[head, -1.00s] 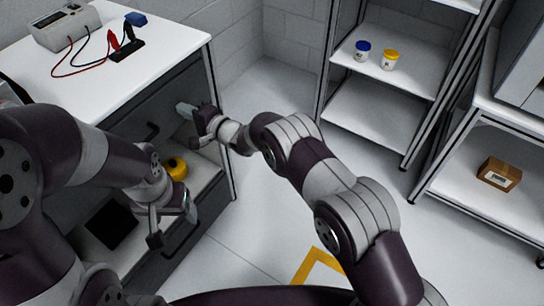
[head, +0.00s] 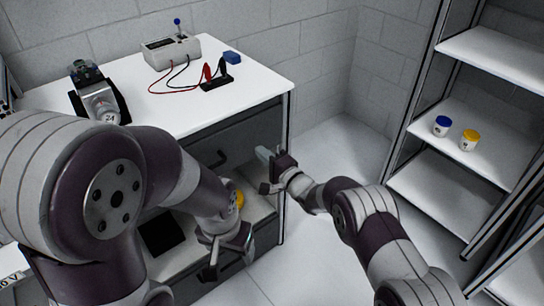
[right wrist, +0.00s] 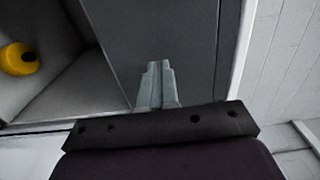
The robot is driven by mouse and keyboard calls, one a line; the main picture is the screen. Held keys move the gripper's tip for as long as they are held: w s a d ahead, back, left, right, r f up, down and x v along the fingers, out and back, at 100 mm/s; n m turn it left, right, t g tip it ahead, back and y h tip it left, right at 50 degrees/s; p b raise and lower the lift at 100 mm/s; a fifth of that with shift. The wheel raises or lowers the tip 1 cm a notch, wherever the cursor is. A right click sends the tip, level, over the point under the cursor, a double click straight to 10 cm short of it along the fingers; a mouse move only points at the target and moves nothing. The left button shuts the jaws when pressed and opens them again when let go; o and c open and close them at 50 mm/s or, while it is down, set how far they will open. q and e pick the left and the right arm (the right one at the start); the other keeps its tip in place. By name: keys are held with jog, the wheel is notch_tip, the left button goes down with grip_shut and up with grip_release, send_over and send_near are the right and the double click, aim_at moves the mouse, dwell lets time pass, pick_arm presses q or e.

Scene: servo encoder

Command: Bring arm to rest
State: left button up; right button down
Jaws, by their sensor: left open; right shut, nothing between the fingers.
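My right gripper (head: 266,155) is shut and empty, in front of the dark front of the workbench cabinet (head: 240,134). In the right wrist view its fingertips (right wrist: 158,68) are together, over the grey cabinet front (right wrist: 165,35). I cannot tell whether they touch it. My left gripper (head: 228,262) is open and empty, lower in the head view, in front of the cabinet's open lower compartment. My left arm's links hide part of the bench and cabinet.
A yellow round thing (right wrist: 18,60) sits in the compartment. Shelves with blue-lidded (head: 441,126) and yellow-lidded (head: 469,140) jars stand at right.

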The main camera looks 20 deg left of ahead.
jog(key=p+v, duration=0.1)
jog(key=v, duration=0.8)
jog(key=s+d+f+n+g+h, duration=0.2)
jog(key=d+f+n+h, duration=0.1)
jog(key=d+f+h, duration=0.25)
jog(key=s+d+f+n+g+h, duration=0.2)
jog(key=s+d+f+n+h, duration=0.15)
jog(key=d+f, duration=0.25)
jog(key=s+d+r+n+g+h, duration=0.25)
jog(key=s+d+r+h, duration=0.2)
jog(key=s+d, duration=0.5)
jog(key=s+d+r+g+h, duration=0.1)
jog(key=s+d+r+g, duration=0.1)
jog(key=s+d+r, duration=0.3)
jog(key=s+d+r+g, duration=0.2)
jog(key=s+d, duration=0.1)
jog(key=s, duration=0.3)
notch_tip(320, 180, up, 22)
jog(key=d+m+t+p, duration=0.1)
jog(key=d+p, duration=0.1)
jog(key=p, duration=1.6)
jog(key=shift+s+d+m+p, duration=0.2)
jog(key=shift+s+m+p, duration=0.1)
jog(key=shift+r, duration=0.15)
